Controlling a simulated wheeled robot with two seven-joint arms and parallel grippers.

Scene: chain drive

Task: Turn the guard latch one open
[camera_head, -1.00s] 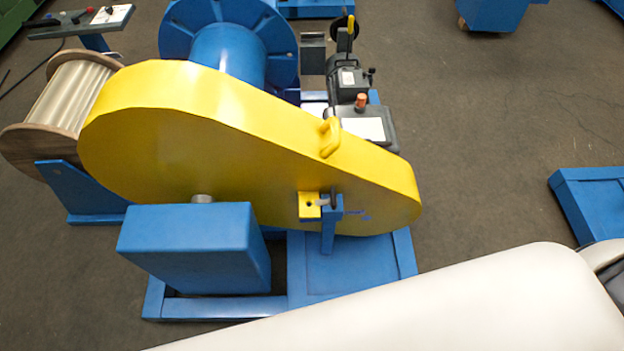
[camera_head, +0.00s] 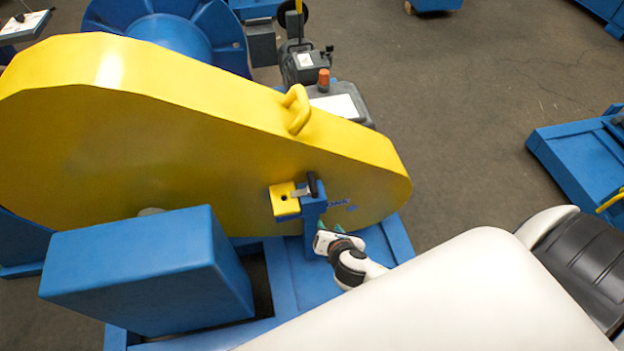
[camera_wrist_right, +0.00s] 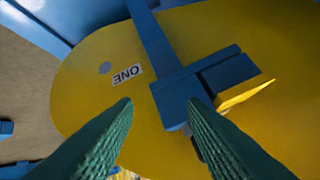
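The yellow chain guard (camera_head: 200,130) fills the left and middle of the head view. Guard latch one (camera_head: 303,188) is on its near side: a metal bar with a dark knob, between a yellow tab (camera_head: 284,200) and a blue post (camera_head: 313,212). My right gripper (camera_head: 326,229) is just below and right of the latch, apart from its knob. The latch knob is not clear there. My left gripper is out of view.
A blue box-shaped block (camera_head: 150,270) stands left of the latch on the blue base frame (camera_head: 290,280). A yellow handle (camera_head: 297,108) sits on top of the guard. A grey motor unit (camera_head: 335,100) is behind.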

